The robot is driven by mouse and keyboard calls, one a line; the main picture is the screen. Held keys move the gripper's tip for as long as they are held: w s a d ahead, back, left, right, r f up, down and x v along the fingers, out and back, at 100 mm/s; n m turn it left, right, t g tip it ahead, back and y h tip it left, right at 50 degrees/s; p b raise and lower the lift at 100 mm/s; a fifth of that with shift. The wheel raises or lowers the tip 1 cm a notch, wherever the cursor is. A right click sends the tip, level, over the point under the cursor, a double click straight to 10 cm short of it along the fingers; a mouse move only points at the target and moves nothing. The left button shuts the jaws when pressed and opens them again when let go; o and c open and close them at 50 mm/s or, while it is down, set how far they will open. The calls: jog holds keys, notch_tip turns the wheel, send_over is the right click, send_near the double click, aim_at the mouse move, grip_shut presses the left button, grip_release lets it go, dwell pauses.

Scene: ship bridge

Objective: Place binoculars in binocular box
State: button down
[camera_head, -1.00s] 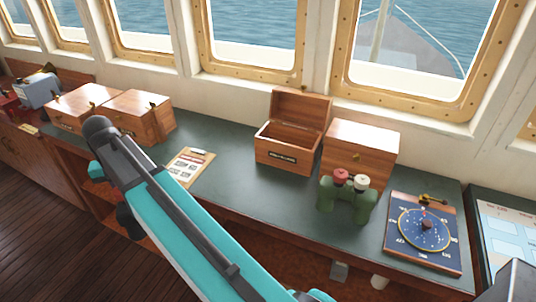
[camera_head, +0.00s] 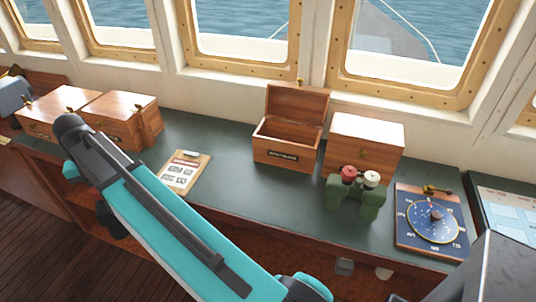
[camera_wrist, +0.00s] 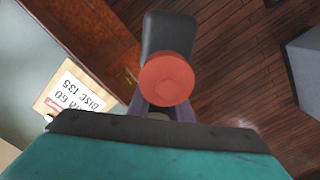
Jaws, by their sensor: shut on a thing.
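The green binoculars (camera_head: 356,196), with a red and a white eyepiece on top, stand upright on the counter near its front edge. The open wooden box (camera_head: 286,153), lid up and a dark label on its front, stands behind and left of them; its visible inside looks empty. My gripper (camera_wrist: 160,112) is shut on a red round-ended thing (camera_wrist: 167,78) that I cannot identify, over the floor beside the counter. In the head view my arm hides the gripper, far left of the binoculars. The binoculars are outside the wrist view.
A closed wooden box (camera_head: 365,135) stands right behind the binoculars. A compass board (camera_head: 408,238) lies to their right. A clipboard (camera_head: 200,160) lies left of the open box. Two closed boxes, one left (camera_head: 45,110) and one right (camera_head: 112,103), stand farther left. The counter between has free room.

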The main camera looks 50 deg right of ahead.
jog(key=shift+r, duration=0.1)
dwell(0.3)
jog(key=shift+w+d+r, duration=0.1)
jog(key=shift+d, duration=0.25)
jog(key=d+r+m, duration=0.3)
jog(key=d+m, duration=0.3)
jog(key=d, duration=0.9)
notch_tip(320, 180, up, 14)
jog(key=m+b, duration=0.3)
jog(key=m, duration=1.8)
send_over(290, 123)
jog(key=s+a, duration=0.3)
jog(key=a, duration=0.1)
jog(key=shift+w+a, duration=0.2)
jog(key=shift+f+p, duration=1.55)
jog(key=shift+f, duration=5.25)
